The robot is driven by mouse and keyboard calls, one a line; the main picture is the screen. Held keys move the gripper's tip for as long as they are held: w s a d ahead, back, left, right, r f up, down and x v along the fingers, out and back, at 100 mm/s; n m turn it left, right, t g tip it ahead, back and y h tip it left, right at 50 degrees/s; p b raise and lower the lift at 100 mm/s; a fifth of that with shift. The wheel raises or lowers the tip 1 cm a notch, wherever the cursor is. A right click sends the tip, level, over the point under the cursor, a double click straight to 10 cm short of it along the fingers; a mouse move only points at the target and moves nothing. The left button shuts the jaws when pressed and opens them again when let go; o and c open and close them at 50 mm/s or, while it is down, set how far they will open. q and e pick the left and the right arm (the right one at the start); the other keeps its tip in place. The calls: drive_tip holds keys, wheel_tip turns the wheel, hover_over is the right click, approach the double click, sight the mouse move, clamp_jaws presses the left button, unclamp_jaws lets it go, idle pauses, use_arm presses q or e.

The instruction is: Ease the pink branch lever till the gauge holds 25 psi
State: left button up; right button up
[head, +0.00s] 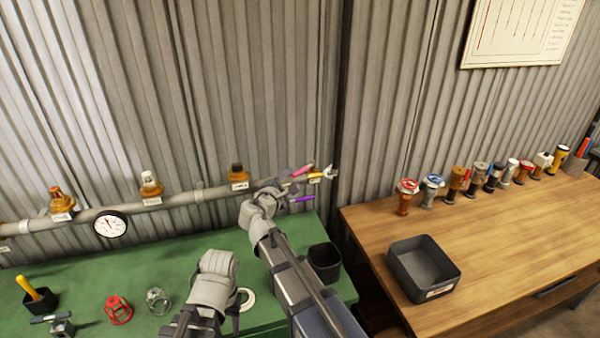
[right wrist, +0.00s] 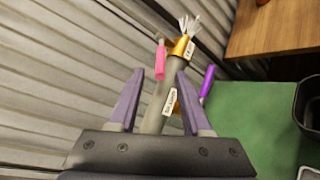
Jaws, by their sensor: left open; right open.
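The pink lever (head: 302,170) sits near the right end of the wall pipe. In the right wrist view the pink lever (right wrist: 161,59) stands upright, its lower end in line with the gap between my fingertips. My right gripper (right wrist: 159,72) is open, with a purple finger on each side of that gap. I cannot tell how deep the lever lies between them. The round white gauge (head: 109,224) is on the pipe at left; its needle is too small to read.
A purple lever (head: 302,199) and a yellow lever (head: 315,177) are close to the pink one. Several valves line the pipe. A black bin (head: 325,262) stands on the green bench. The wooden table holds a grey tray (head: 393,268) and several fittings.

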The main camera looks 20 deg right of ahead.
sight(297, 175)
drive_tip(key=b+x, duration=0.1)
drive_tip(key=x, duration=0.6)
clamp_jaws()
idle(0.3)
idle(1.1)
